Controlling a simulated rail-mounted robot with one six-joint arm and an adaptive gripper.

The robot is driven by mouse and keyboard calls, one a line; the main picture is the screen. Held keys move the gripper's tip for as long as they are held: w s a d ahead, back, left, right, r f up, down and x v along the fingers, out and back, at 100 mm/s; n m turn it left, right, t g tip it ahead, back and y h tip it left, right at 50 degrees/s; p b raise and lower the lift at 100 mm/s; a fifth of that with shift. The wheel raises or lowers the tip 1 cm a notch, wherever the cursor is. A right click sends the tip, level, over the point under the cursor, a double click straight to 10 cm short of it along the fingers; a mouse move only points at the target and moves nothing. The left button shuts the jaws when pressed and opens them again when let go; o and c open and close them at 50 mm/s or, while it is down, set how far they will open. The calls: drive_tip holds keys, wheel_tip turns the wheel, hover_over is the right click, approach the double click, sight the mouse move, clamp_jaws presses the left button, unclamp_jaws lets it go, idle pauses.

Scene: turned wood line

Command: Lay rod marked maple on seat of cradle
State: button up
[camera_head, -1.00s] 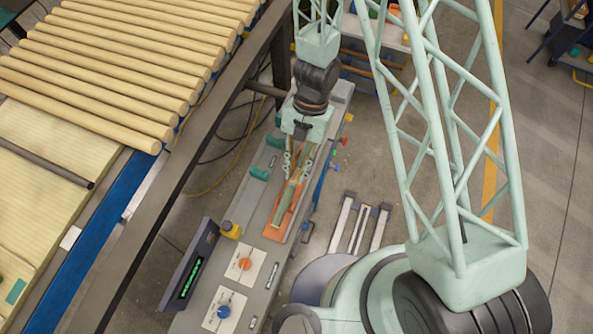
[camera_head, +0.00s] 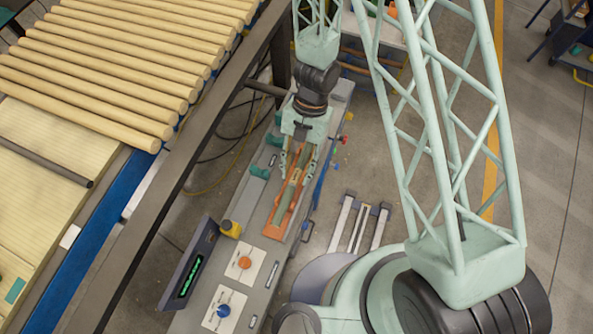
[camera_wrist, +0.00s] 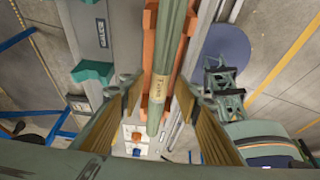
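A green rod (camera_head: 282,203) lies lengthwise along an orange trough-like cradle (camera_head: 273,232), with orange showing on both sides. In the wrist view the rod (camera_wrist: 171,40) carries a tan band with small lettering that I cannot read surely; the orange cradle (camera_wrist: 149,45) flanks it. My gripper (camera_head: 293,176) is over the rod's far half. In the wrist view my gripper (camera_wrist: 157,92) is open, its tan-padded fingers standing on either side of the rod with gaps between. The rod's far end is hidden beneath my gripper.
Teal supports (camera_head: 260,172) stand left of the cradle, beside a plate lettered GAUGE (camera_wrist: 101,32). Nearer are orange-button (camera_head: 245,263) and blue-button (camera_head: 223,311) panels and a dark display (camera_head: 189,265). A dark beam (camera_head: 180,165) and pale rods (camera_head: 95,95) lie left.

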drive_tip(key=shift+r, duration=0.2)
drive_tip(key=shift+w+r+p, duration=0.15)
drive_tip(key=shift+r+p, duration=0.25)
drive_tip(key=shift+r, duration=0.45)
drive_tip(key=p+v, duration=0.3)
drive_tip(key=v, duration=0.8)
idle(0.5)
